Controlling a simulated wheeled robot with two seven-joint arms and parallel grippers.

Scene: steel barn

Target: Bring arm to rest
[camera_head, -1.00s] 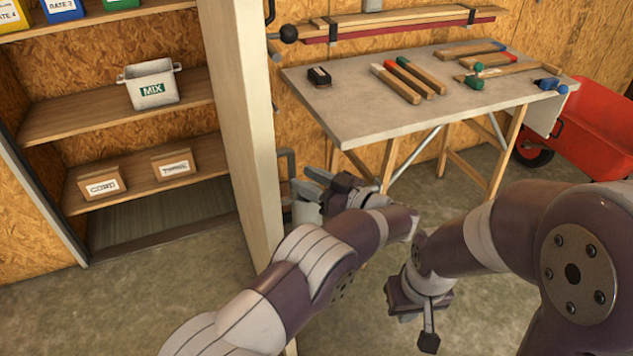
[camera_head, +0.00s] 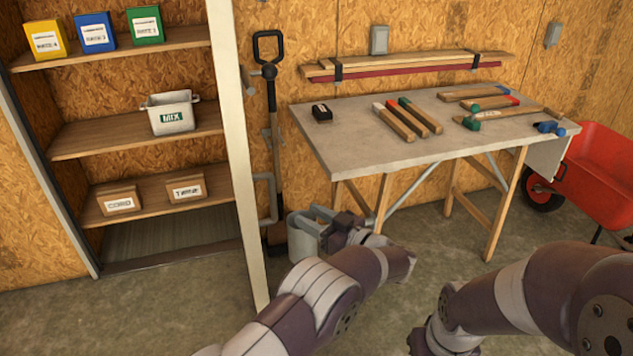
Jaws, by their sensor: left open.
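My left arm reaches up from the bottom middle, and its gripper (camera_head: 322,219) is open with nothing seen between its fingers. It shows in front of a grey bucket (camera_head: 303,243) on the floor; I cannot tell whether it touches it. My right arm (camera_head: 530,290) comes in from the lower right and bends down. Its wrist is cut off by the bottom edge, and its gripper is out of view.
A workbench (camera_head: 340,143) with wood strips and tools stands behind the arms. A shelf unit (camera_head: 75,143) with a pale upright post (camera_head: 236,150) is at left. A shovel (camera_head: 272,110) leans on the wall. A red wheelbarrow (camera_head: 600,170) stands at right.

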